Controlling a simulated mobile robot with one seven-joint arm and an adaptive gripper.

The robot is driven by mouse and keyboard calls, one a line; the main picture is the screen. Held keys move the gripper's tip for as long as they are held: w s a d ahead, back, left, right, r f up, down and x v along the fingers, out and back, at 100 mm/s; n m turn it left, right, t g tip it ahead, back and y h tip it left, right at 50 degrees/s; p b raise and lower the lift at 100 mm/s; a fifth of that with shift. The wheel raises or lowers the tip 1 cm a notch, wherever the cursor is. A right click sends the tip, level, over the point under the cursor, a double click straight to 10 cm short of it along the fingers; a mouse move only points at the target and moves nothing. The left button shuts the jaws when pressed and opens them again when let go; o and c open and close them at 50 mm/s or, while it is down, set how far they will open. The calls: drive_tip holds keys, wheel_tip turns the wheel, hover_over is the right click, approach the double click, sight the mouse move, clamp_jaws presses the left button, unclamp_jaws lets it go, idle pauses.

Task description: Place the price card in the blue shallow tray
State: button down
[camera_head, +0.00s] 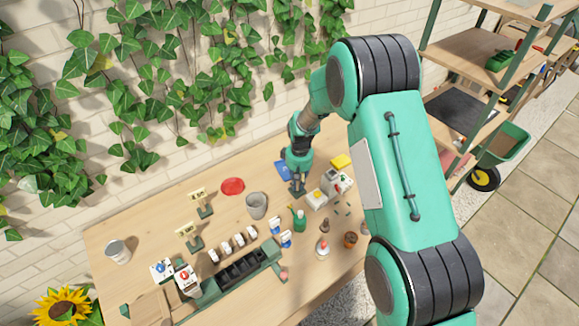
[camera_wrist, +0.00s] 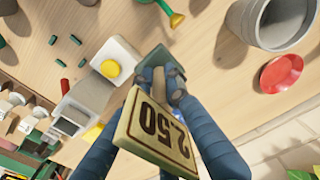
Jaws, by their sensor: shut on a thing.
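My gripper (camera_head: 297,180) is above the back right part of the table in the head view. In the wrist view my gripper (camera_wrist: 167,92) is shut on the stem of a price card (camera_wrist: 150,128). The card is cream-coloured, reads 2.50 and has a dark green base (camera_wrist: 160,60) beyond the fingers. The blue shallow tray (camera_head: 281,170) lies on the table just left of and behind my gripper in the head view, partly hidden by the arm. I cannot clearly make out the tray in the wrist view.
Two other price cards (camera_head: 199,195) (camera_head: 186,230) stand at the left. A red saucer (camera_head: 232,186) and a grey pot (camera_head: 256,205) are left of my gripper. White boxes (camera_head: 317,199) and a yellow item (camera_head: 341,161) are close on its right. A green organiser (camera_head: 240,277) is in front.

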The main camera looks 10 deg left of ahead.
drive_tip(key=w+a, duration=0.3)
drive_tip(key=w, duration=0.4)
drive_tip(key=w+a+f, duration=0.1)
drive_tip(key=w+a, duration=0.1)
drive_tip(key=w, duration=0.5)
drive_tip(key=shift+w+a+f, duration=0.2)
drive_tip(key=shift+a+f, duration=0.05)
drive_tip(key=shift+a, duration=0.15)
drive_tip(key=shift+f, duration=0.1)
drive_tip(key=shift+f, duration=1.65)
drive_tip(key=shift+f, duration=0.55)
drive_tip(key=c, duration=1.7)
unclamp_jaws()
drive_tip(key=shift+r, duration=0.1)
